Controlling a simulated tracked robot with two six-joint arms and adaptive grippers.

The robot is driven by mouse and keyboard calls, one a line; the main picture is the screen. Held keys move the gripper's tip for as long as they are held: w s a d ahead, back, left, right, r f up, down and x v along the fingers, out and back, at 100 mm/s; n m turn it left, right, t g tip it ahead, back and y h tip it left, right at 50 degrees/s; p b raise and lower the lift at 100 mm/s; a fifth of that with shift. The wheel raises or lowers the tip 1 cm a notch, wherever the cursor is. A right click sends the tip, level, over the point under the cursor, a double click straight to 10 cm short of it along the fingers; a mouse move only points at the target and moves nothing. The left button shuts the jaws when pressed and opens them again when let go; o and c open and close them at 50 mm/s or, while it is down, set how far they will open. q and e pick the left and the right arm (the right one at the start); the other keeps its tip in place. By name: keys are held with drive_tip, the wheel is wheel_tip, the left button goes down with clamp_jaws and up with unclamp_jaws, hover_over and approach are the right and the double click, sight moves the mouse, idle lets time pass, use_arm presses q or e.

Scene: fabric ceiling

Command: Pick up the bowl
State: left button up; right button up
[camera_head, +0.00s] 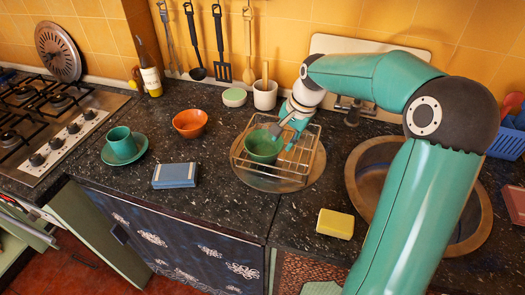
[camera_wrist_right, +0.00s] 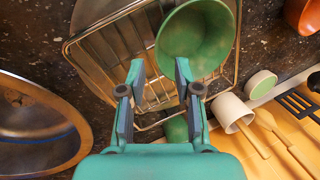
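A green bowl (camera_head: 264,147) sits in a wire dish rack (camera_head: 300,178) on the counter. An orange bowl (camera_head: 190,123) stands on the counter to its left. My right gripper (camera_head: 285,133) reaches down at the green bowl's far right side. In the right wrist view, my right gripper (camera_wrist_right: 160,64) is open, its fingertips near the rim of the green bowl (camera_wrist_right: 195,38). One finger overlaps the bowl and the other lies outside it. I cannot tell whether they touch it. My left gripper is not in view.
A teal cup (camera_head: 122,141) on a saucer and a blue-grey box (camera_head: 175,175) stand left. A yellow sponge (camera_head: 335,223) lies in front of the sink (camera_head: 367,160). A white utensil pot (camera_head: 265,96) stands behind the rack. The counter's front middle is clear.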

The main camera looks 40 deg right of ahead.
sight(275, 159)
drive_tip(key=shift+s+p+x, duration=0.2)
drive_tip(key=shift+p+x, duration=0.4)
drive_tip(key=shift+x, duration=2.9)
clamp_jaws()
